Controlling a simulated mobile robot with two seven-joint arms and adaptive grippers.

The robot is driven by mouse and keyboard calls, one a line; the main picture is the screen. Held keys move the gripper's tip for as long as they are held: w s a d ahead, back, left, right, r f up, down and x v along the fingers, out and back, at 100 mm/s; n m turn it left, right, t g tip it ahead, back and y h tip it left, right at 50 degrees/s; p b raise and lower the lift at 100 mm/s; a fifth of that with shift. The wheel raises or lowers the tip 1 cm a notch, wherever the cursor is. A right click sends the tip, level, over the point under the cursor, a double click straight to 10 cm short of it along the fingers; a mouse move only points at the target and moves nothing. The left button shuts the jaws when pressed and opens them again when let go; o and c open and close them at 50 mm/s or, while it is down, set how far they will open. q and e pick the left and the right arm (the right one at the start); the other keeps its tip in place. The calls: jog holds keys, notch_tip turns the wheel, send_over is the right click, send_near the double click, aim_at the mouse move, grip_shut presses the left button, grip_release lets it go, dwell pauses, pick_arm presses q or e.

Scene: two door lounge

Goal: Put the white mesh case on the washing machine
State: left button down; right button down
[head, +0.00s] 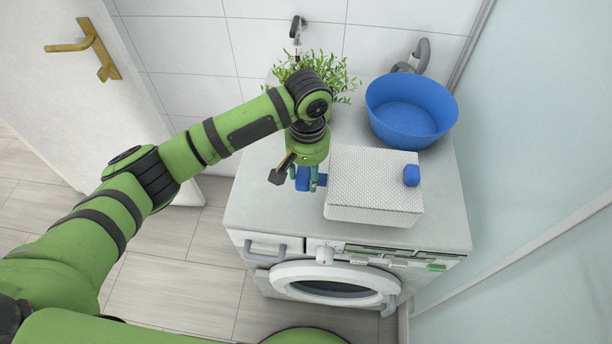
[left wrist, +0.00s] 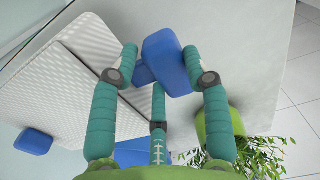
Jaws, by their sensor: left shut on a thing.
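The white mesh case (head: 372,185) is over the top of the washing machine (head: 258,205), right of my left gripper. It has a blue block on its right side (head: 411,175) and another on its left. My left gripper (head: 306,180) points down and is shut on the left blue block. In the left wrist view, this blue block (left wrist: 166,62) sits between the fingertips, beside the white case (left wrist: 75,80). The case looks roughly level; I cannot tell whether its underside fully touches the machine top. My right gripper is not in view.
A blue tub (head: 411,108) stands behind the case on the machine top. A leafy plant (head: 340,80) is at the back, behind my wrist. A tap (head: 297,28) is on the tiled wall. A glass panel (head: 540,150) stands close on the right.

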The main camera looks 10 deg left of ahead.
pick_arm(q)
jog(key=shift+w+a+f, duration=0.25)
jog(key=shift+w+f, duration=0.1)
jog(key=shift+w, duration=0.05)
notch_tip(320, 180, down, 3)
jog(key=shift+f+p, duration=0.15)
jog(key=shift+p, duration=0.5)
jog(key=shift+f, duration=0.3)
jog(key=c, duration=0.6)
grip_release()
notch_tip(320, 180, up, 11)
jog(key=b, duration=0.2)
jog(key=shift+f+b, duration=0.1)
jog(key=shift+b, duration=0.3)
jog(key=shift+r, duration=0.65)
